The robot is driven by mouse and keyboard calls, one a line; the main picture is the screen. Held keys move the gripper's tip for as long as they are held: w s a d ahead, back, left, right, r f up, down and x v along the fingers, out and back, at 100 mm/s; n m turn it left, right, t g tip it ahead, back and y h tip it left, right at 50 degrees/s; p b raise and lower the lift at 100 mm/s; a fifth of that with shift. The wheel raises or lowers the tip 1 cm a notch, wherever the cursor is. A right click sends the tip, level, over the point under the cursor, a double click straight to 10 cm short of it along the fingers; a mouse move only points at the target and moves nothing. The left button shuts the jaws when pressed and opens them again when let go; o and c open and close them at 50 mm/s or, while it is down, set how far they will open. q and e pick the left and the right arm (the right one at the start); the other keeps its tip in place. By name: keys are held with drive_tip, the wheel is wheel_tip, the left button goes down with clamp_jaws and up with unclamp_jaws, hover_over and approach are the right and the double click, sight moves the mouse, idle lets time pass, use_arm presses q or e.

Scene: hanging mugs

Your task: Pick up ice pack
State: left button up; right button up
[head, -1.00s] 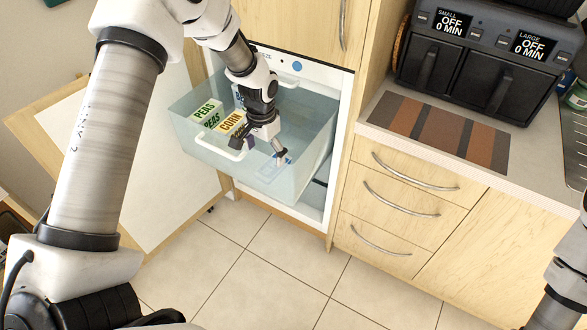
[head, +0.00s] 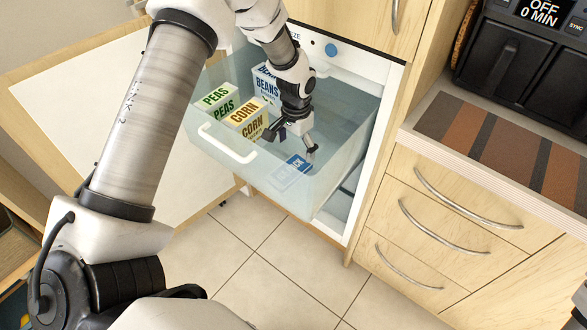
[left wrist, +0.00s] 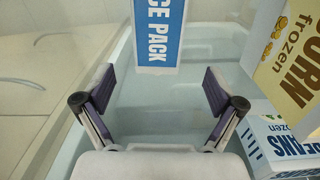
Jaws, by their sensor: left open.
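The ice pack (head: 297,164) has a blue label with white letters. It lies in the front right part of the clear freezer drawer (head: 225,158), which is pulled out. In the left wrist view the ice pack (left wrist: 157,34) shows at the top middle, just beyond the fingertips. My left gripper (head: 292,146) is inside the drawer, by the ice pack. In the left wrist view the left gripper (left wrist: 158,90) has its fingers wide apart with nothing between them. My right gripper is out of view.
Peas (head: 216,103), corn (head: 248,120) and beans (head: 266,85) boxes stand in the drawer's left side. The white drawer handle (head: 228,145) is at the front. An open door (head: 100,110) is at left, and wooden drawers (head: 440,230) are at right.

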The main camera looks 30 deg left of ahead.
sight(295, 165)
use_arm(q)
drive_tip(key=f, duration=0.6)
drive_tip(key=shift+s+f, duration=0.1)
drive_tip(key=shift+s, duration=0.15)
drive_tip(key=shift+d, duration=0.1)
drive_tip(key=shift+s+r, duration=0.15)
drive_tip(key=shift+r, duration=0.05)
drive_tip(key=shift+c, duration=1)
drive_tip(key=c, duration=1.3)
